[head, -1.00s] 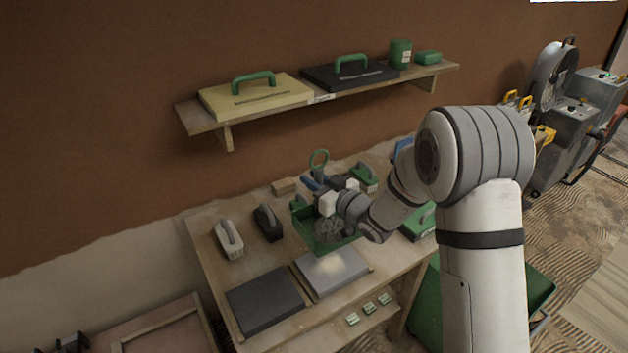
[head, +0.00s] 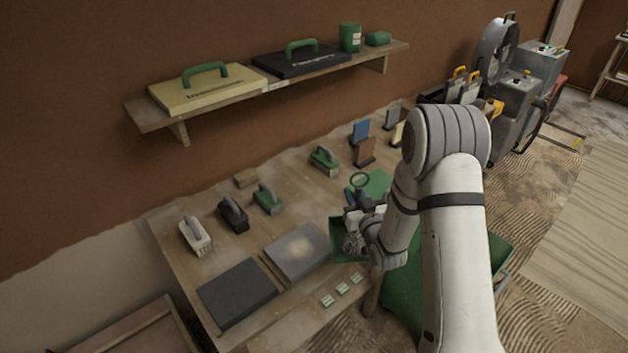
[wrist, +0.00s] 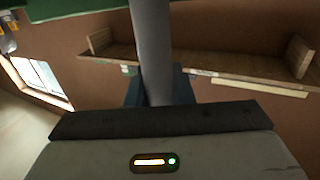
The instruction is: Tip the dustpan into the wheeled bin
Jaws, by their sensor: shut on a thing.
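My gripper (head: 360,207) is shut on the handle of the green dustpan (head: 338,236). In the wrist view a grey bar, apparently the handle (wrist: 153,45), stands upright between the fingers (wrist: 158,92). In the head view the pan is over the right front edge of the workbench, with a grey lump of debris (head: 352,243) in it. My wrist hides part of it. The green wheeled bin (head: 402,297) stands on the floor to the right of the bench. My arm hides its middle, and its wheels are not visible. The dustpan is close to the bin's left side.
The workbench (head: 215,262) holds several brushes, two flat slabs (head: 236,292) and a green case (head: 378,184) close behind the gripper. A wall shelf (head: 150,112) carries two cases above. Grey machines (head: 512,105) stand at the back right. Patterned floor lies open at right.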

